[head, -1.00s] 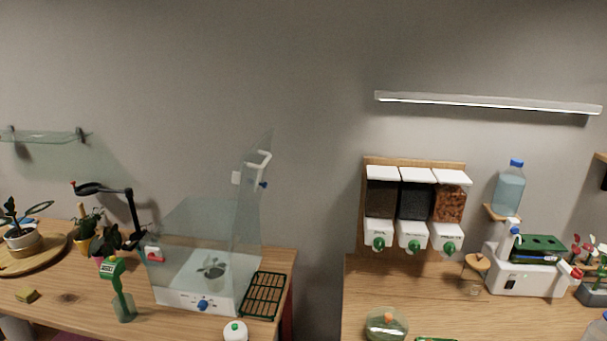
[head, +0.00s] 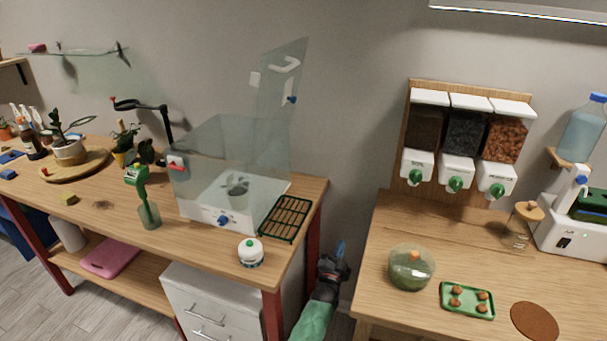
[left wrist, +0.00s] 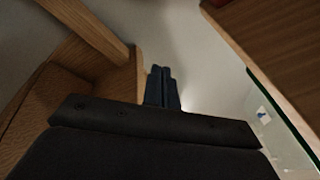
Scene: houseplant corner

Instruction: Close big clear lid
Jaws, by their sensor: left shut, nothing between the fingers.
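The big clear lid (head: 283,88) stands raised, nearly upright, on the right side of the clear box (head: 210,160), with a white handle (head: 285,64) near its top. The box has a white base (head: 205,214) with a blue knob and a small potted plant (head: 237,188) inside. My left gripper (head: 340,250) is low in the gap between the two tables, right of the box and apart from the lid. In the left wrist view its dark fingers (left wrist: 162,88) are together and empty. My right gripper is not in view.
The right table (head: 450,236) holds a glass terrarium (head: 410,268) and a green tray (head: 467,300). Dispensers (head: 457,150) hang on the wall.

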